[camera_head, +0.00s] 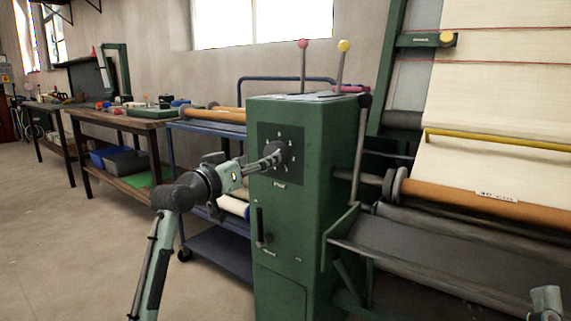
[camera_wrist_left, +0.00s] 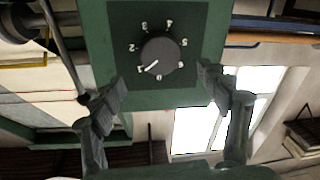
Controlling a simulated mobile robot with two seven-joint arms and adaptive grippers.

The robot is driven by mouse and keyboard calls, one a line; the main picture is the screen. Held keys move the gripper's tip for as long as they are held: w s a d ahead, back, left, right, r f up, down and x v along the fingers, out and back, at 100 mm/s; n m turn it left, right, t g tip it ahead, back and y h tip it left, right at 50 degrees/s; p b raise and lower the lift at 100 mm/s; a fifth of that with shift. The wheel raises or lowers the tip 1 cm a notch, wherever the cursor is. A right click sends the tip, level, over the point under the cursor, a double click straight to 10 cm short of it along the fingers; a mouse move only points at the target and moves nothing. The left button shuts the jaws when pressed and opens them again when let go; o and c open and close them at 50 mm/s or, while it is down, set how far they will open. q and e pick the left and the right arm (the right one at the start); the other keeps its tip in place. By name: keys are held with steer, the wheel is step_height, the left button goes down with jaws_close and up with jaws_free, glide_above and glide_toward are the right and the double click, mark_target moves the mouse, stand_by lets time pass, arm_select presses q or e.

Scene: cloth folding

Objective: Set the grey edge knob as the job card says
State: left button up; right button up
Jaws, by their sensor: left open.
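The grey edge knob (camera_wrist_left: 161,60) is a dark round knob with a white pointer line on a black dial plate (camera_wrist_left: 118,16) with numbers around it. In the head view the dial plate (camera_head: 297,171) is on the green cabinet, the knob (camera_head: 279,150) partly behind my gripper. My left gripper (camera_head: 272,157) is open in front of it; in the left wrist view its fingers (camera_wrist_left: 162,77) stand apart on either side, clear of the knob. I cannot make out a job card.
The green cabinet (camera_head: 285,240) has a black handle (camera_head: 259,228) below the dial and two levers on top. A white label (camera_head: 497,196) hangs on the orange roller (camera_head: 450,192). A blue cart (camera_head: 217,250) stands behind. A piece of my right arm shows at the lower right.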

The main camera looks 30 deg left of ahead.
arm_select(q)
steer(key=w, duration=0.6)
steer(key=shift+w, duration=0.2)
steer(key=shift+a, duration=0.1)
steer(key=shift+f, duration=0.1)
steer(key=c, duration=1.2)
